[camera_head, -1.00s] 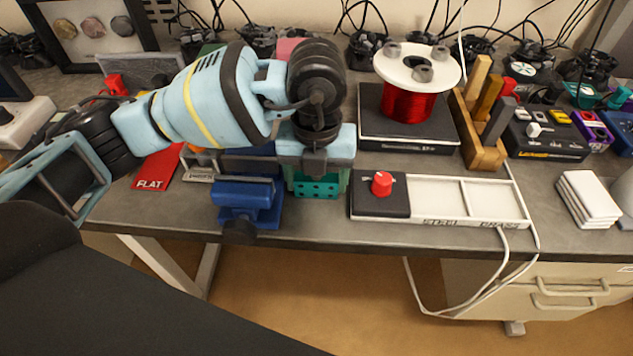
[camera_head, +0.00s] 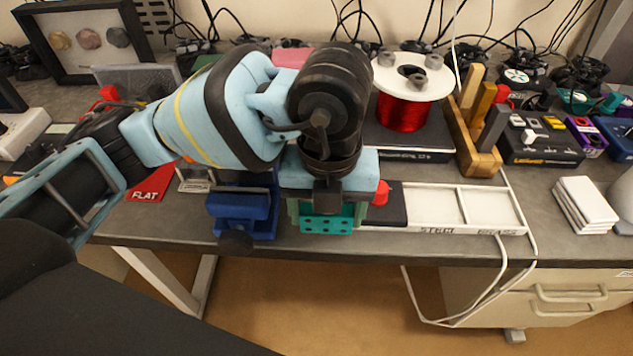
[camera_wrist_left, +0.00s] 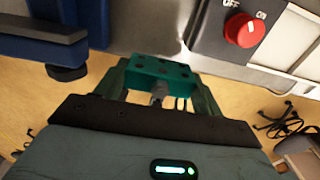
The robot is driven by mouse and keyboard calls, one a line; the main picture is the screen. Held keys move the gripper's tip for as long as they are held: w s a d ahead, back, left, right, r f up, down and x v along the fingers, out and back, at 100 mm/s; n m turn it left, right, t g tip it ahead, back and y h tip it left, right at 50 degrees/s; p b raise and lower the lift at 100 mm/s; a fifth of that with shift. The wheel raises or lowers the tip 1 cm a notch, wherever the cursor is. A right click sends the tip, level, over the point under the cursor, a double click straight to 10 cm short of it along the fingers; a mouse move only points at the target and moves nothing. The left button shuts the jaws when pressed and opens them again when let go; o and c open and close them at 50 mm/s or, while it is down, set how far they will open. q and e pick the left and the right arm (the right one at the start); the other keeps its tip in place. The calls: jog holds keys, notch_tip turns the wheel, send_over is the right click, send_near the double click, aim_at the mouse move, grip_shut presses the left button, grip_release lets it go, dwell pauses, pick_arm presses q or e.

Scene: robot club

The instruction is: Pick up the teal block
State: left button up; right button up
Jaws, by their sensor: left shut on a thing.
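The teal block (camera_head: 330,221) has a row of dark holes in its face. It is at the front of the workbench, between a blue vise and a white-framed tray. My left gripper (camera_head: 327,205) points down over it and is shut on it, with a finger at each side. In the left wrist view the teal block (camera_wrist_left: 162,72) sits between the two fingers of my left gripper (camera_wrist_left: 160,90). The arm and gripper body hide the block's upper part in the head view. My right gripper is not in view.
A blue vise (camera_head: 240,212) stands close to the left of the block. Just right is a black switch box with a red knob (camera_head: 381,193) and the white tray (camera_head: 490,207). A red wire spool (camera_head: 402,112) stands behind. White tiles (camera_head: 585,203) lie further right.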

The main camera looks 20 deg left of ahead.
pick_arm(q)
jog(key=s+d, duration=0.4)
jog(key=s, duration=0.2)
jog(key=shift+s+d+r, duration=0.3)
jog(key=shift+s+r, duration=0.1)
